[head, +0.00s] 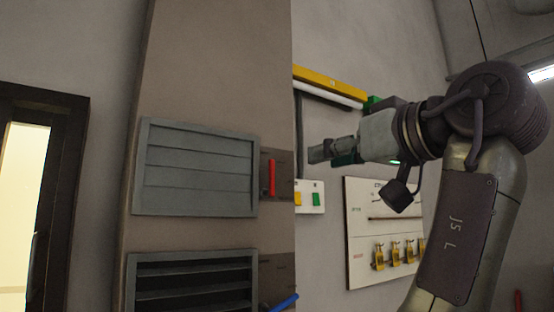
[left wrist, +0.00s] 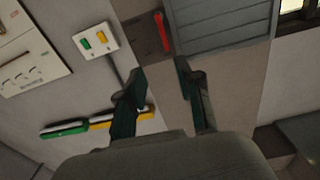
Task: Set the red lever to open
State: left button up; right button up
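The red lever (head: 272,178) stands upright on a brown plate beside the upper grey louver (head: 195,168), whose slats are shut. My left gripper (head: 320,152) is to the right of the lever in the head view, apart from it. In the left wrist view the gripper (left wrist: 160,75) has its two dark fingers spread with nothing between them. The red lever (left wrist: 162,32) shows there beyond the fingertips, next to the louver (left wrist: 222,28). My right gripper is out of view.
Below is a second louver (head: 190,282) with open slats and a tilted blue lever (head: 285,301). A switch box (head: 307,197) with yellow and green buttons and a white panel (head: 372,225) with brass valves are on the right wall. A doorway (head: 30,200) is at left.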

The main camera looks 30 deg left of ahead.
aim_at(273, 168)
pick_arm(q)
jog(key=p+x, duration=0.1)
jog(key=x, duration=0.3)
jog(key=p+x, duration=0.2)
jog(key=x, duration=0.2)
jog(key=s+p+x, duration=0.1)
jog(key=p+x, duration=0.1)
jog(key=x, duration=0.3)
jog(key=shift+a+r, duration=0.25)
jog(key=shift+r, duration=0.05)
jog(key=shift+w+a+f, duration=0.1)
jog(key=shift+w+a, duration=0.2)
jog(key=shift+a, duration=0.2)
jog(key=shift+d, duration=0.1)
grip_shut()
